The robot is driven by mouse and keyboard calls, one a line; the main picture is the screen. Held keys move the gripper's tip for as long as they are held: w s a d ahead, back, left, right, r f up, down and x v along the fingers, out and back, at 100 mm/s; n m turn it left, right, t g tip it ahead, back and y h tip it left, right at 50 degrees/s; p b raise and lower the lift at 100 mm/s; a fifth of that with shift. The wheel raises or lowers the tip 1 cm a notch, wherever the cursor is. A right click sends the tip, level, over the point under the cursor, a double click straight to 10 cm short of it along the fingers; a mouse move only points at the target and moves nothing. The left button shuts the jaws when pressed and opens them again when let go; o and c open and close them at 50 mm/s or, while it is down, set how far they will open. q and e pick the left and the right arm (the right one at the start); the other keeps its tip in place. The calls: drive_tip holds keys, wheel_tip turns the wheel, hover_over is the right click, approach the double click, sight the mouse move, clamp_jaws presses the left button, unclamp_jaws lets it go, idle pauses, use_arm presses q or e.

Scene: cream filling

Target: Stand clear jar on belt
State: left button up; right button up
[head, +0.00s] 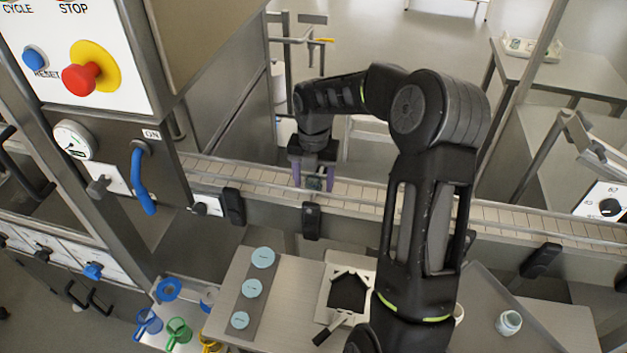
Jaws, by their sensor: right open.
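My right gripper (313,182) points down over the conveyor belt (365,195), with its purple fingers apart. A small greenish, see-through thing, perhaps a clear jar (314,184), shows between the fingers at belt level. It is small and partly covered, so I cannot tell whether it touches the fingers. Another pale, clear-looking jar (508,323) is on the grey surface at the lower right. My left gripper is not in view.
Guide rails (480,227) run along the belt. A control panel with a red stop button (82,78) and a blue lever (143,180) stands at the left.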

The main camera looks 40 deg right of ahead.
sight(313, 181)
wheel_tip(313, 181, up, 4)
drive_tip(key=p, duration=0.3)
wheel_tip(313, 181, up, 9)
drive_tip(key=shift+f, duration=0.15)
idle(0.8)
